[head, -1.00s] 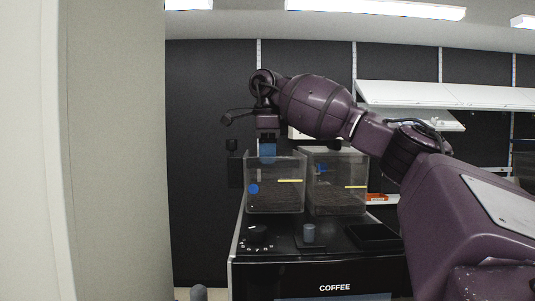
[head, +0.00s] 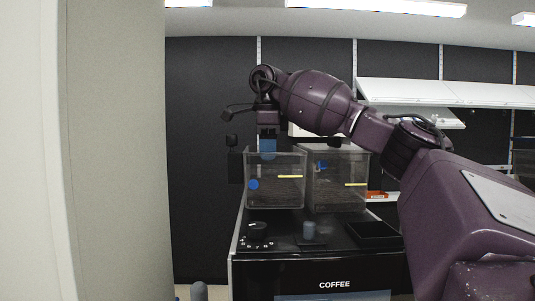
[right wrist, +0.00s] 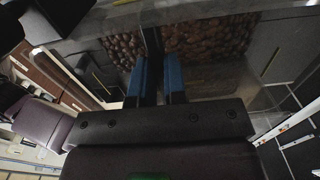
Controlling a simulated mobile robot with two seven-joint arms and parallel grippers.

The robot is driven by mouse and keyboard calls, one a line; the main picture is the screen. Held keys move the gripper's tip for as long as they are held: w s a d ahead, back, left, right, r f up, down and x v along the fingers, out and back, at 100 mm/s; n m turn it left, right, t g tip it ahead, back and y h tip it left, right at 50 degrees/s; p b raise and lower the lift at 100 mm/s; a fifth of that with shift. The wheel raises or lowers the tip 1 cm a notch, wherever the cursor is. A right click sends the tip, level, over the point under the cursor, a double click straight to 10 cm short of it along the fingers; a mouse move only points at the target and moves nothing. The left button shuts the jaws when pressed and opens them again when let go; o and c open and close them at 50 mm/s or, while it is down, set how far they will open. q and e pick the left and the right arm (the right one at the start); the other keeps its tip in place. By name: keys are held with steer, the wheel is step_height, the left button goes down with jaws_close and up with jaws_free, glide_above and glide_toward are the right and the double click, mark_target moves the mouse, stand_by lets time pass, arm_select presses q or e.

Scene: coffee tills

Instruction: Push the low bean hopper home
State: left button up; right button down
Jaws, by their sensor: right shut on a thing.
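Two clear bean hoppers stand side by side on top of the black coffee machine (head: 330,268) in the head view. The left hopper (head: 290,195) has a blue dot and a yellow line on its front; dark beans lie inside. The right hopper (head: 350,200) also has a yellow line and dark beans. My right gripper (head: 267,147) points down at the left hopper's top. In the right wrist view its blue fingers (right wrist: 160,75) are closed around a dark upright part, with beans (right wrist: 215,45) beyond. The exact grip point is unclear. My left gripper is out of view.
A pale wall panel (head: 110,150) fills the left side. White shelves (head: 440,95) hang at the back right.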

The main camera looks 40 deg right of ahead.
steer(key=shift+r, duration=0.45)
steer(key=c, duration=0.8)
jaws_free()
steer(key=shift+r, duration=0.1)
steer(key=shift+r, duration=3.9)
steer(key=shift+f, duration=0.1)
